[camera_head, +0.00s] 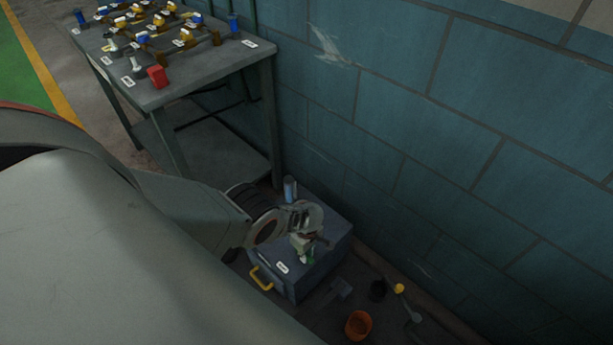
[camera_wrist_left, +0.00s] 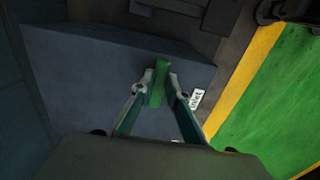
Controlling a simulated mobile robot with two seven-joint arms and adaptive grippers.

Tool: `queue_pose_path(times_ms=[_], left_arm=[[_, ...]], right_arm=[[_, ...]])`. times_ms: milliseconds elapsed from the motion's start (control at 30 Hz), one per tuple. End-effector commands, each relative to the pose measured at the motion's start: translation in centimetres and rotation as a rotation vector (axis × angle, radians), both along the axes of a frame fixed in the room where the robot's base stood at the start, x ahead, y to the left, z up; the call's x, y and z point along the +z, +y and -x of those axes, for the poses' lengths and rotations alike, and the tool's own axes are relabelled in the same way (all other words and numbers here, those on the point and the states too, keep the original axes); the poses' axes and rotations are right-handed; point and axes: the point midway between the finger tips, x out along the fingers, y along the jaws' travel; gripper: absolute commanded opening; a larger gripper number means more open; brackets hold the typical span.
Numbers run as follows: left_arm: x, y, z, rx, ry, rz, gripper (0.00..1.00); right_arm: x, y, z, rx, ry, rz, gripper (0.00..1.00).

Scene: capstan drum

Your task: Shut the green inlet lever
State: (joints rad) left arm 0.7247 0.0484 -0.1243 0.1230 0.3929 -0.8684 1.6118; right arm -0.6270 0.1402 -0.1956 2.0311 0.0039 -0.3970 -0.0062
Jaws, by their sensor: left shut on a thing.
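The green inlet lever (camera_wrist_left: 159,84) stands on top of a grey-blue box (camera_wrist_left: 95,65), beside a white label reading "Inlet" (camera_wrist_left: 196,99). My left gripper (camera_wrist_left: 161,80) is shut on the lever, with one fingertip on each side of it in the left wrist view. In the head view my left gripper (camera_head: 304,245) reaches down over the box (camera_head: 318,285), and only a small green part of the lever (camera_head: 310,258) shows beneath it. My right gripper is not in view.
A blue cylinder (camera_head: 290,189) stands at the back of the box, and a yellow handle (camera_head: 261,279) is on its front. An orange cup (camera_head: 358,325) is on the floor at right. A blue block wall (camera_head: 400,120) rises behind. A table (camera_head: 190,85) with several valves stands at upper left.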

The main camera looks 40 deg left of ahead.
Motion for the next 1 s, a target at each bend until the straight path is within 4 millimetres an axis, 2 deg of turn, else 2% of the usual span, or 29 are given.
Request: queue_pose_path(times_ms=[233,267,300,867,933,1000], left_arm=[[-0.2,-0.1,0.2,0.007,0.001,0.003,0.0],[-0.2,-0.1,0.2,0.007,0.001,0.003,0.23],[-0.2,0.0,0.2,0.007,0.001,0.002,0.32],[0.1,0.0,-0.1,0.002,-0.002,0.0,0.32],[0.8,0.0,-0.5,0.002,-0.009,0.0,0.32],[2.3,0.0,-1.4,0.002,-0.024,0.0,0.32]], right_arm=[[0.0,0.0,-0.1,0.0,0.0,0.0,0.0],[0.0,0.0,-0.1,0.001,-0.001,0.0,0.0],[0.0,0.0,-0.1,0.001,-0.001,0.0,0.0],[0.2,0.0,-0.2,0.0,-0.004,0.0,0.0],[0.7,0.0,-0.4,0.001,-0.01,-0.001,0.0],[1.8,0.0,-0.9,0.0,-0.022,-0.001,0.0]])
